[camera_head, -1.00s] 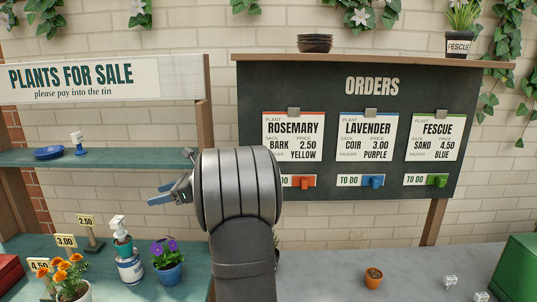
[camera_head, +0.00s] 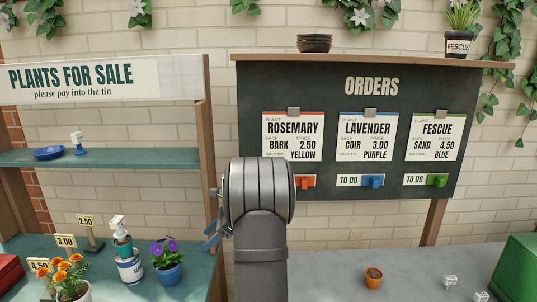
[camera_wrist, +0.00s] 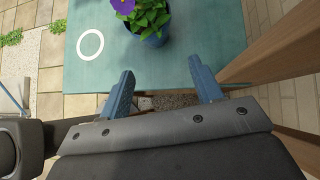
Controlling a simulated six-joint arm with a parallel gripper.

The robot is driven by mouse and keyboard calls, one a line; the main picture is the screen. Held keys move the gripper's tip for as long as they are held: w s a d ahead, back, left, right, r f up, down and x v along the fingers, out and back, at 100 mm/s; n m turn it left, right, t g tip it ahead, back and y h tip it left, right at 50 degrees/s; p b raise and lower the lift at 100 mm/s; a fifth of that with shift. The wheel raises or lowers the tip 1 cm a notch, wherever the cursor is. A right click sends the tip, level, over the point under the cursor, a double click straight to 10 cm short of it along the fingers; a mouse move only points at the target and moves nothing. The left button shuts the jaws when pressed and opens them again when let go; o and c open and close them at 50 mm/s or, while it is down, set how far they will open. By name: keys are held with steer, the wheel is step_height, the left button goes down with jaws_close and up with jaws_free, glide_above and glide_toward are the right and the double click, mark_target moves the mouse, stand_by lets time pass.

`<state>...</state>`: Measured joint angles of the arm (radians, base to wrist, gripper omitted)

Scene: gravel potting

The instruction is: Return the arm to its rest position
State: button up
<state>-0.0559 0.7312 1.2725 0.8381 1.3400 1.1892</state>
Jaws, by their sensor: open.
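My arm stands in the middle of the head view, in front of the left part of the orders board (camera_head: 360,100). My gripper (camera_head: 214,233) shows only partly there, at the left side of my wrist, with its blue fingers pointing left and down. In the wrist view my gripper (camera_wrist: 163,92) has its two blue fingers wide apart with nothing between them. The teal shelf top lies beyond the fingertips in that view.
A purple-flowered plant in a blue pot (camera_head: 169,272) stands on the teal shelf (camera_head: 195,250), left of my arm; it also shows in the wrist view (camera_wrist: 155,38). A wooden post (camera_head: 209,150) is close to my gripper. A small terracotta pot (camera_head: 373,278) stands on the grey bench (camera_head: 335,270).

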steer(key=s+d+f+n+h, duration=0.1)
steer(key=d+f+n+h, duration=0.2)
steer(key=d, duration=0.3)
steer(key=s+d+f+n+t+h, duration=0.1)
steer(key=d+f+n+h, duration=0.2)
steer(key=d+f, duration=0.3)
steer(key=s+d+f+n+t+h, duration=0.1)
steer(key=s+d+f+n+h, duration=0.1)
steer(key=d+f+n+h, duration=0.2)
steer(key=shift+d+f+n, duration=0.15)
steer(key=shift+d+n, duration=0.15)
steer(key=shift+d, duration=0.5)
steer(key=shift+d+f+n, duration=0.15)
steer(key=shift+d+n, duration=0.15)
steer(key=shift+d, duration=0.45)
steer(key=shift+s+d+f+n+t, duration=0.1)
steer(key=shift+d+f+n+t, duration=0.05)
steer(key=shift+d+n+t, duration=0.3)
steer(key=shift+d+f+n+t, duration=0.15)
steer(key=shift+d+n+t, duration=0.2)
steer(key=shift+d, duration=0.15)
